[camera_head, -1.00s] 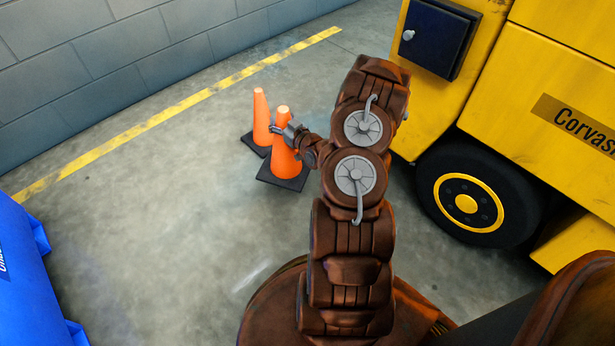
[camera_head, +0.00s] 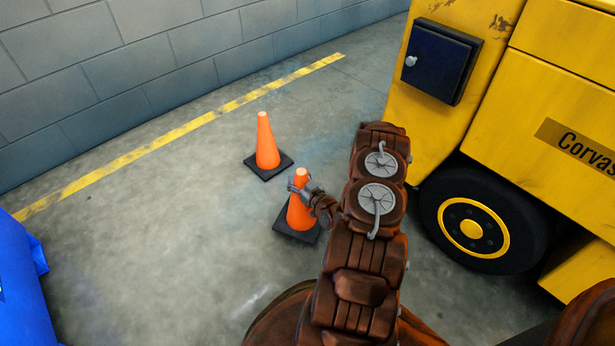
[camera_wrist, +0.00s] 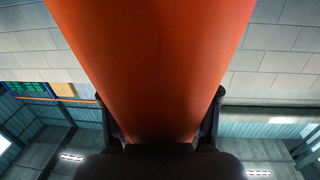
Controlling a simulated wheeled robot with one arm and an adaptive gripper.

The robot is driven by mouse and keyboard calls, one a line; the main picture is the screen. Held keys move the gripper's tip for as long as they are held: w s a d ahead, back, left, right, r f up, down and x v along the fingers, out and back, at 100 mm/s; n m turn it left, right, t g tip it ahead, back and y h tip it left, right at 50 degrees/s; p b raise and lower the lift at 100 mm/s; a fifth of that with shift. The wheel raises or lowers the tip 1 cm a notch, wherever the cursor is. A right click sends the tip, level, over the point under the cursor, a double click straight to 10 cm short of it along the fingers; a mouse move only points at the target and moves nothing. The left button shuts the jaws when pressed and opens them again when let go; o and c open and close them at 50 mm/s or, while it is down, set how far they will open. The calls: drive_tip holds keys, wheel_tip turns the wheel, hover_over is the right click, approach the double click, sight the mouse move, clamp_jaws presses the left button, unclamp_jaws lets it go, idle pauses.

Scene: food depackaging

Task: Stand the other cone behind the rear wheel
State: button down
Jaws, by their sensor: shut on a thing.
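An orange cone with a black square base (camera_head: 299,212) is in my gripper (camera_head: 303,188), which is shut around its upper part. It looks upright; I cannot tell whether its base touches the floor. In the wrist view the held cone (camera_wrist: 150,60) fills the middle between the two fingers. A second orange cone (camera_head: 267,145) stands upright on the floor, farther back and to the left, apart from the held one. The black wheel with a yellow rim (camera_head: 473,228) of the yellow vehicle is to the right of my arm.
The yellow vehicle (camera_head: 440,130) with a dark blue box (camera_head: 440,62) on its end takes up the right side. A blue container (camera_head: 22,285) is at the left edge. A grey block wall (camera_head: 120,75) and yellow floor line (camera_head: 180,138) lie behind. The left-middle floor is clear.

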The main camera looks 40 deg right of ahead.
drive_tip(key=w+d+f+b, duration=0.2)
drive_tip(key=w+d+b, duration=0.1)
drive_tip(key=d, duration=0.3)
drive_tip(key=w+d+f+b, duration=0.2)
drive_tip(key=w+d+b, duration=0.1)
drive_tip(key=d, duration=0.3)
drive_tip(key=shift+w+f, duration=0.4)
drive_tip(key=shift+w, duration=0.25)
drive_tip(key=shift+c, duration=1.2)
unclamp_jaws()
drive_tip(key=s+a+p, duration=0.1)
drive_tip(key=s+p, duration=0.2)
drive_tip(key=s, duration=0.9)
drive_tip(key=shift+a+r+p, duration=0.15)
drive_tip(key=shift+r+p, duration=0.15)
drive_tip(key=shift+r, duration=0.1)
